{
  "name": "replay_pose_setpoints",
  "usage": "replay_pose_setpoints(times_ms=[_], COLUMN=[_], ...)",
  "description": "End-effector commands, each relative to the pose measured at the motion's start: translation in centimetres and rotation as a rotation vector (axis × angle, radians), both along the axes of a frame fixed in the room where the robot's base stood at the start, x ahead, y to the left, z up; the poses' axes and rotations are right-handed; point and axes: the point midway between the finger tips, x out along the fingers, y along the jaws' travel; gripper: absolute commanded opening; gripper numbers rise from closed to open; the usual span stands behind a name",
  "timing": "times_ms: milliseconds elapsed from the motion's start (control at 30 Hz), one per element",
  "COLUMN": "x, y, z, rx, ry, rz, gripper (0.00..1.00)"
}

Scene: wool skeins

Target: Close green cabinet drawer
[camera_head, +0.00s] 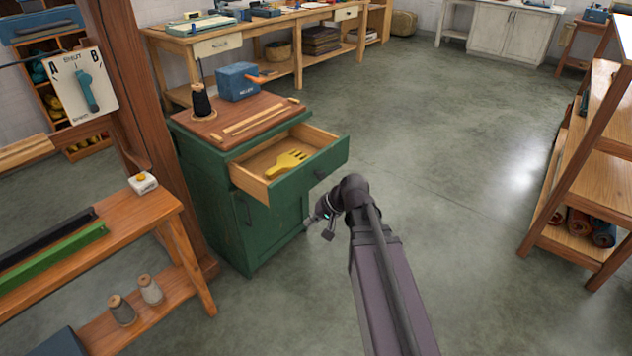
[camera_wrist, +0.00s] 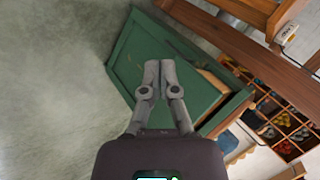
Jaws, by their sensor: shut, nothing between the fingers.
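The green cabinet (camera_head: 270,222) stands left of centre in the head view. A yellow comb-like tool (camera_head: 284,163) lies inside. My gripper (camera_head: 313,221) is just below and in front of the drawer front, beside the cabinet's right edge. In the wrist view my gripper (camera_wrist: 160,68) shows its two fingers together, with nothing between them. The green cabinet (camera_wrist: 134,62) lies behind them, tilted in the picture. Whether the fingers touch it cannot be told.
On the cabinet's wooden top are a black thread cone (camera_head: 201,101) and a blue box (camera_head: 238,82). A wooden post (camera_head: 150,120) and bench (camera_head: 110,225) stand close on the left. Shelves (camera_head: 585,170) stand at right. The floor between is clear.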

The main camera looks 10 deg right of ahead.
Motion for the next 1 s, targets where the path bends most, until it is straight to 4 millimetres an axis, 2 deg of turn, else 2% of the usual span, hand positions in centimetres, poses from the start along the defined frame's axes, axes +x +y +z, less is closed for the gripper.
replay_pose_setpoints(times_ms=[33, 100, 267, 500, 700, 800, 1000], x=[1.3, 2.7, 5.9, 9.8, 11.8, 12.2, 12.5], y=[-0.6, -1.3, -3.4, -8.4, -12.8, -14.3, -15.4], z=[-1.4, -1.6, -1.8, -1.6, -1.0, -0.7, -0.2], rx=[0.056, 0.135, 0.316, 0.58, 0.753, 0.808, 0.853], ry=[-0.027, -0.065, -0.154, -0.287, -0.374, -0.4, -0.421], rz=[-0.032, -0.074, -0.177, -0.342, -0.455, -0.491, -0.519], gripper=[0.0, 0.0, 0.0, 0.0, 0.0, 0.0, 0.0])
